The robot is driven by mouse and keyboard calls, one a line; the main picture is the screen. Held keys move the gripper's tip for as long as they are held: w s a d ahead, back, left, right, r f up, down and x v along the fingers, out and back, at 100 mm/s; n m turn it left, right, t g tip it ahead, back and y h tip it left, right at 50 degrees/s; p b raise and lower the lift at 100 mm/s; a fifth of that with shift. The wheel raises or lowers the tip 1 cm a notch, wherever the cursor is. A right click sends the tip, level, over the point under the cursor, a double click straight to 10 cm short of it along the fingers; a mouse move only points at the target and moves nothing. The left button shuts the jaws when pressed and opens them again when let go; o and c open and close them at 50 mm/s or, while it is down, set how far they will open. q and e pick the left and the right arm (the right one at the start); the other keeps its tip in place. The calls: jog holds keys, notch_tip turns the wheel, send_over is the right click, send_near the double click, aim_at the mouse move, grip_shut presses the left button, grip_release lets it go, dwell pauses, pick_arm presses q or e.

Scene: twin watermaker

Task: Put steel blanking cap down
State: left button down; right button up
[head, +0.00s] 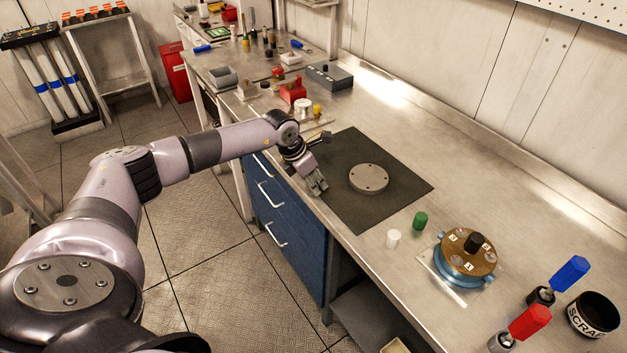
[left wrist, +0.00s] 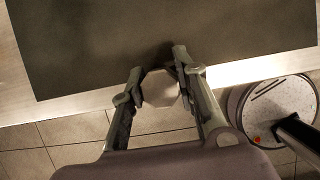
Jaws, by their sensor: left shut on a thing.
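The steel blanking cap (left wrist: 160,88) shows in the left wrist view as a pale, many-sided piece between the two fingertips. My left gripper (head: 318,186) is shut on it, and its fingers also show in the left wrist view (left wrist: 158,82). In the head view the gripper is at the left edge of the dark mat (head: 345,215), by the bench front; the cap is hard to make out there. My right gripper is not in view.
A grey round plate with holes (head: 369,178) lies on the mat. A white cap (head: 393,239), a green cap (head: 420,221) and a blue-and-brass round unit (head: 464,258) stand to the right. Red (head: 293,91) and other small items crowd the bench behind. The mat's front part is bare.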

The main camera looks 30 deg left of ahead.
pick_arm(q)
jog(key=shift+f, duration=0.25)
jog(key=c, duration=1.2)
grip_release()
jog(key=shift+c, duration=0.2)
